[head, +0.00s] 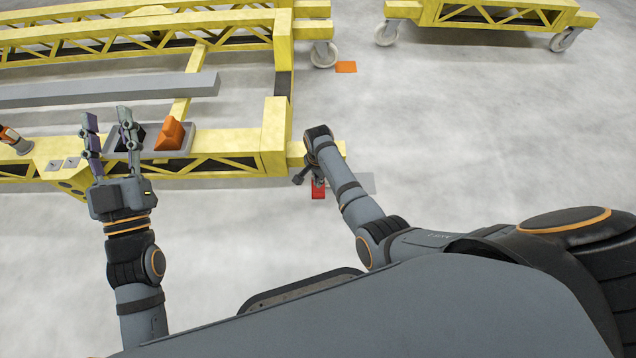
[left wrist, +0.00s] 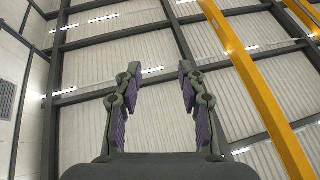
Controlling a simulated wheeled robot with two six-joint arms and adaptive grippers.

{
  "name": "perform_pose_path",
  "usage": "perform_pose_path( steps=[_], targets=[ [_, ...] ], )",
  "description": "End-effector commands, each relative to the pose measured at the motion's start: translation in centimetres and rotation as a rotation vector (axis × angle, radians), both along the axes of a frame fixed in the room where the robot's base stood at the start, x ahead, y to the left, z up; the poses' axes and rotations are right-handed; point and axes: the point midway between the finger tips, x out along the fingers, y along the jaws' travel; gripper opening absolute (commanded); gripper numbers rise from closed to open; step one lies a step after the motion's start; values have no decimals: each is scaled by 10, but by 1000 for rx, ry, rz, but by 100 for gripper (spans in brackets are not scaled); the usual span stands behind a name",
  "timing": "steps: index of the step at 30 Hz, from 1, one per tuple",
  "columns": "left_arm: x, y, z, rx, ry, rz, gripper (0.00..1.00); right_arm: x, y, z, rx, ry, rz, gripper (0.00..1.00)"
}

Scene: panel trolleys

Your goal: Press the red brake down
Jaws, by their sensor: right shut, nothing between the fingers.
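The red brake (head: 318,190) shows low beside the front right corner of the near yellow trolley (head: 274,135). My right gripper (head: 314,179) points down at the brake, just over it or touching it; I cannot tell which. It is shut, and the wrist hides much of it. My left gripper (head: 110,132) is open and empty, its fingers apart and raised, in front of the trolley's front beam in the head view. In the left wrist view its two fingers (left wrist: 156,92) stand apart with only the ceiling behind them.
An orange wedge (head: 171,133) sits in a grey tray on the trolley's front beam, right of my left gripper. A grey bar (head: 110,90) lies across the trolley. Another yellow trolley (head: 490,15) stands at the back right. The floor (head: 470,130) on the right is clear.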

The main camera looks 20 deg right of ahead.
Motion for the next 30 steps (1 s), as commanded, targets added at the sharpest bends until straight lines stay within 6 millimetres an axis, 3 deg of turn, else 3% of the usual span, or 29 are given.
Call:
perform_pose_path(
  steps=[12,30],
  targets=[
    [12,1,-47,-5,201,1,40,0,0,5,0,0,0,0],
    [12,1,-50,-4,211,0,40,1,-1,4,1,-10,5,0]
  ],
)
